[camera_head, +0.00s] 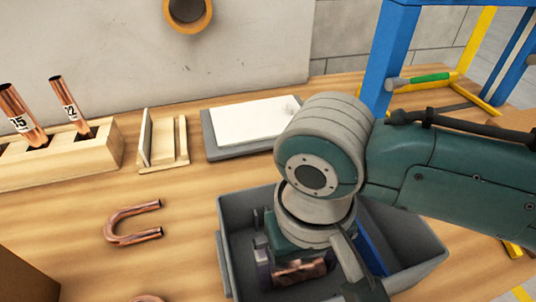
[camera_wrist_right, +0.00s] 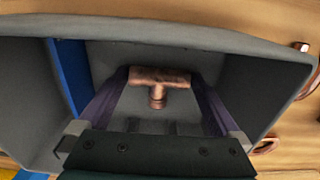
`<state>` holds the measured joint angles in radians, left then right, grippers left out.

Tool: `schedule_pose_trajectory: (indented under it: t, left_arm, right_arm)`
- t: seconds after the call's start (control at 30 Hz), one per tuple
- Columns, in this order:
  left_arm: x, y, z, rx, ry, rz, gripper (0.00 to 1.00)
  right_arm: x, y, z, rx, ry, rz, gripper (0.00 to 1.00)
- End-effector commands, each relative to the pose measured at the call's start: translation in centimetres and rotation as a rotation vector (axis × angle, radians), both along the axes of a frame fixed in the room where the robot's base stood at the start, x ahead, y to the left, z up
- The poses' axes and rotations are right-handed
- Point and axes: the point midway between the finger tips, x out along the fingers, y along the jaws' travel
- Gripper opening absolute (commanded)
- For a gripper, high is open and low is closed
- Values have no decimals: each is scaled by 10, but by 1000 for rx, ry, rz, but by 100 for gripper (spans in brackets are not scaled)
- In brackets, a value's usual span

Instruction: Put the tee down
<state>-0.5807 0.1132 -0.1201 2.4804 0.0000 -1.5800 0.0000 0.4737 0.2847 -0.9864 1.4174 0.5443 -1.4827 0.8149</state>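The copper tee (camera_wrist_right: 160,77) shows in the right wrist view between the tips of my right gripper (camera_wrist_right: 160,80). Its crossbar spans from one fingertip to the other, with no clear gap at either end, and its branch points toward the palm. In the head view, copper of the tee (camera_head: 300,272) shows beside the right gripper (camera_head: 290,272), down inside the grey bin (camera_head: 413,272). The right finger is partly hidden there. I cannot tell whether the tee touches the bin floor. My left gripper is not in view.
A blue divider (camera_wrist_right: 68,75) stands inside the bin near the gripper. A copper U-bend (camera_head: 125,235) lies left of the bin. Behind are a wooden rack (camera_head: 105,150) with upright copper tubes, a small wooden holder (camera_head: 165,155) and a white panel on a grey base (camera_head: 245,122).

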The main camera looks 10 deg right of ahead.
Motion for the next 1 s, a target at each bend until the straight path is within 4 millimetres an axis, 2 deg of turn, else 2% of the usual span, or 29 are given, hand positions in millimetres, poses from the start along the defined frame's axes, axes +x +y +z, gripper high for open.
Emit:
schedule_pose_trajectory:
  t: [0.2, 0.33, 0.73, 0.9, 1.0]
  left_arm:
    - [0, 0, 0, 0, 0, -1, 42]
    - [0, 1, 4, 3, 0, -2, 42]
    - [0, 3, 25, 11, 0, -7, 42]
    - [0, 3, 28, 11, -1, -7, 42]
    - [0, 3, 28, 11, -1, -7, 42]
  right_arm:
    - [0, 0, 1, 0, 0, 0, 100]
    - [0, 1, 11, 3, -2, 0, 100]
    - [1, 1, 96, 3, -4, 2, 100]
    - [0, 1, 117, 2, 0, 0, 100]
    - [0, 1, 123, 1, 0, 0, 100]
